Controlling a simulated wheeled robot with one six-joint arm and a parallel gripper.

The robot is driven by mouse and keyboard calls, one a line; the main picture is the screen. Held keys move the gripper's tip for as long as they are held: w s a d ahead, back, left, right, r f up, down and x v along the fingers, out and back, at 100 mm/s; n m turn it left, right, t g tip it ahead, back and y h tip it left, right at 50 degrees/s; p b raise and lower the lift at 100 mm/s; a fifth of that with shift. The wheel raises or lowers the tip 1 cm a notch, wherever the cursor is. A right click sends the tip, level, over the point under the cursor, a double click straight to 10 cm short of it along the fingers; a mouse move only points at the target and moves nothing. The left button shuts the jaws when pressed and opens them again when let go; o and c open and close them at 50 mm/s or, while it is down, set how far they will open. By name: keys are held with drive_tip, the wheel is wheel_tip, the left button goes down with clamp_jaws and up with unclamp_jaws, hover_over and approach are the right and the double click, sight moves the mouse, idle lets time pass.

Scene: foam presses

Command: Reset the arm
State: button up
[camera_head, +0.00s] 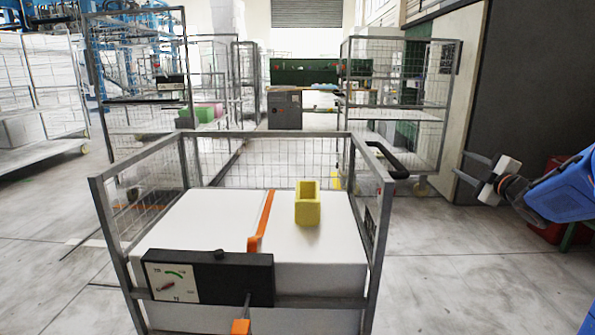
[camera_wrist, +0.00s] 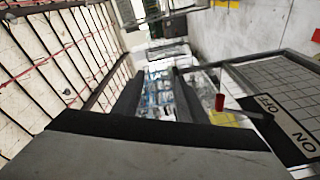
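My gripper (camera_head: 467,166) is at the right side of the head view, held out over open floor and pointing left. Its two fingers are apart with nothing between them. In the wrist view the two dark fingers (camera_wrist: 158,92) also stand apart and empty. My blue arm (camera_head: 565,190) comes in from the right edge. The gripper is well to the right of the caged foam press (camera_head: 105,225) and touches nothing that I can see.
A yellow hollow block (camera_head: 308,208) sits on the press's white top beside an orange bar (camera_head: 262,222). A gauge panel (camera_head: 210,279) is at its front. A dark wall (camera_head: 535,90) stands behind my arm. The wrist view shows an ON/OFF panel (camera_wrist: 285,128) and a red knob (camera_wrist: 219,102).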

drive_tip(key=s+a+f+m+g+h, duration=0.1)
drive_tip(key=s+a+f+m+g, duration=0.3)
drive_tip(key=s, duration=1)
drive_tip(key=s+a+f+m+g, duration=0.4)
drive_tip(key=s+a+f, duration=0.5)
drive_tip(key=s, duration=0.5)
drive_tip(key=s+a+f+m+g+h, duration=0.1)
drive_tip(key=s+a+f+m+g, duration=0.4)
drive_tip(key=s, duration=0.9)
drive_tip(key=a+f+m, duration=0.2)
drive_tip(key=a, duration=0.1)
drive_tip(key=shift+s+a+h, duration=0.2)
drive_tip(key=shift+a+h, duration=0.05)
drive_tip(key=shift+h, duration=0.05)
